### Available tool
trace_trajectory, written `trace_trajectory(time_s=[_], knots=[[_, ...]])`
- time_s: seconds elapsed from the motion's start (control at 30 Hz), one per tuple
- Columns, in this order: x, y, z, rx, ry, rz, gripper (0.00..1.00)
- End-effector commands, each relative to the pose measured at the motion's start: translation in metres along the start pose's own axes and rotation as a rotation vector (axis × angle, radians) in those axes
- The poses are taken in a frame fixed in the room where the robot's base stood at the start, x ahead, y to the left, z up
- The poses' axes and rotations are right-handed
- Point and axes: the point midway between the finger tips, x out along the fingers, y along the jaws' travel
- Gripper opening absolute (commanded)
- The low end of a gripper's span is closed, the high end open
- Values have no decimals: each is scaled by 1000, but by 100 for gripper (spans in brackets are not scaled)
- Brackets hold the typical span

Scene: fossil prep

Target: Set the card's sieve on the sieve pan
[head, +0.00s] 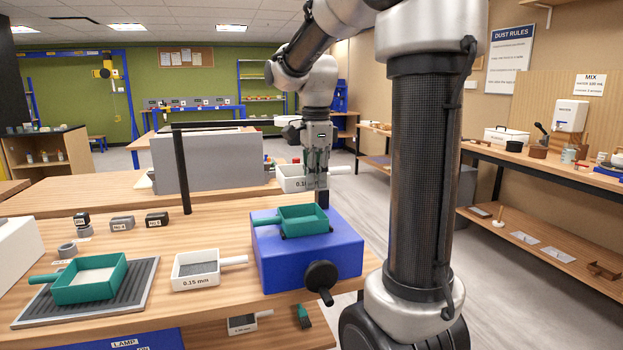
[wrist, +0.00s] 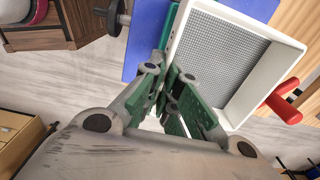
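My gripper (head: 317,165) appears shut on the handle of a white square sieve (head: 294,180), which is raised behind the blue box. Its label starts "0.1", and the rest is hidden. In the wrist view, the sieve (wrist: 245,22) shows its grey mesh, with the green fingers (wrist: 178,95) at its near side. A green pan (head: 303,219) with a handle sits on top of the blue box (head: 300,262), which has a black knob. A second green pan (head: 90,296), holding pale material, lies on a grey ribbed mat at left. I cannot make out a card.
Another white sieve (head: 194,283), marked 0.15 mm, stands on the table between the mat and the blue box. Several small labelled blocks (head: 122,223) lie behind. A thin black post (head: 182,172) and a grey panel (head: 210,162) rise at the back. A red object (wrist: 283,103) is beside the held sieve.

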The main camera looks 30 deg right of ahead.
Motion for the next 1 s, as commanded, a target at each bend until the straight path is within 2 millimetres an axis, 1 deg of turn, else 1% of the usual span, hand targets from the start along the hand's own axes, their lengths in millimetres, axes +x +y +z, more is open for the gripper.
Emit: trace_trajectory(time_s=[0.13, 0.23, 0.5, 0.63, 0.8, 1.0], knots=[[1, 0, 0, -1, 0, 4, 0], [7, 0, 0, -2, 0, 4, 0], [39, 0, 0, -2, 0, 5, 0], [52, 0, 0, -3, 0, 5, 0], [58, 0, 0, -3, 0, 4, 0], [58, 0, 0, -3, 0, 3, 0]])
